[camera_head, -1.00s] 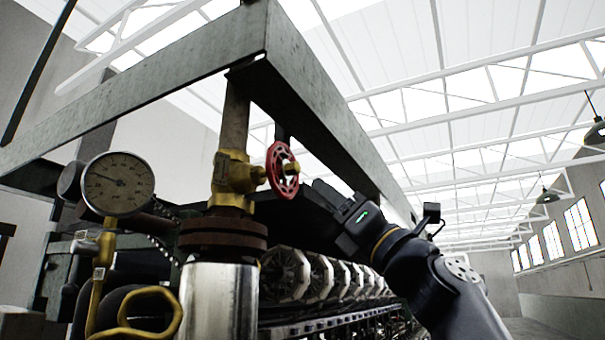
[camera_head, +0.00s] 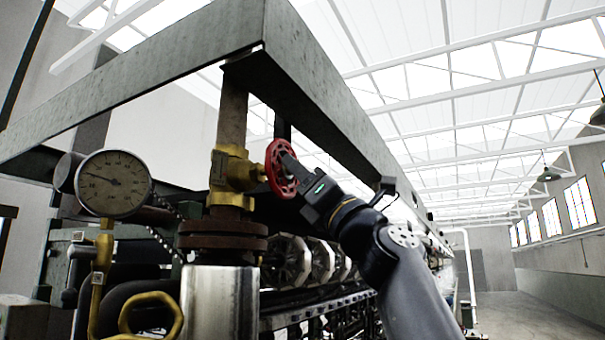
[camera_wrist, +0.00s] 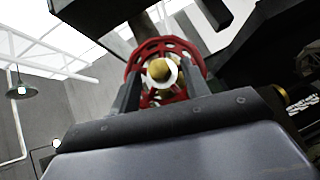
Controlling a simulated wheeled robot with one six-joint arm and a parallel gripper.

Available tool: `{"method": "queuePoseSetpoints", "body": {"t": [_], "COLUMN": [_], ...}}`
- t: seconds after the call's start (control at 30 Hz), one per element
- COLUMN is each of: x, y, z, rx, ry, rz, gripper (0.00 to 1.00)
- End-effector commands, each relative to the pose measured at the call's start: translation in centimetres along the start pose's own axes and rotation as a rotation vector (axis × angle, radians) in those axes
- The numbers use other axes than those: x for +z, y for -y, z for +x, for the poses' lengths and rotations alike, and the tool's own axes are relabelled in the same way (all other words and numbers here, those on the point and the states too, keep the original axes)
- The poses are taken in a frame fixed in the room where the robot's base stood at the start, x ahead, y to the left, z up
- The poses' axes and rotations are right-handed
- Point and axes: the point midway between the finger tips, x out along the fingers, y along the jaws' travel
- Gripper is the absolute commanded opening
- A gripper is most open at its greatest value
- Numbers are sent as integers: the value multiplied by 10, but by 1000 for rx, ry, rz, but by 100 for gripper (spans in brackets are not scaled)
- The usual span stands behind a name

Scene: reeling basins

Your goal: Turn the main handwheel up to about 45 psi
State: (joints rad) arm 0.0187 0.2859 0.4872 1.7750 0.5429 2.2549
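The main handwheel (camera_head: 281,168) is red, with spokes and a brass hub, on the right side of a brass valve (camera_head: 231,172). My gripper (camera_head: 289,162) reaches it from the right, fingertips at the wheel. In the wrist view the handwheel (camera_wrist: 163,46) is straight ahead. The two fingers of my gripper (camera_wrist: 163,82) stand apart, one on each side of the hub, overlapping the wheel's face. I cannot tell whether they touch it. The round pressure gauge (camera_head: 114,183) is at left. Its needle points left and slightly up; the numbers are too small to read surely.
A grey steel beam frame (camera_head: 330,110) runs just above the valve and my arm. A rusty flange (camera_head: 222,241) and a shiny cylinder (camera_head: 219,305) stand below the valve. A yellow hexagonal handle (camera_head: 150,318) is at lower left. The floor at right is open.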

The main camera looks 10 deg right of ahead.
Motion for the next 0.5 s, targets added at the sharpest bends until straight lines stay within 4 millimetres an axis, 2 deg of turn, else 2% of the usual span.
{"method": "queuePoseSetpoints", "body": {"t": [0.07,0.5], "x": [0,0], "y": [0,0], "z": [0,0], "rx": [0,0], "ry": [0,0], "rz": [0,0], "gripper": [37,1]}}
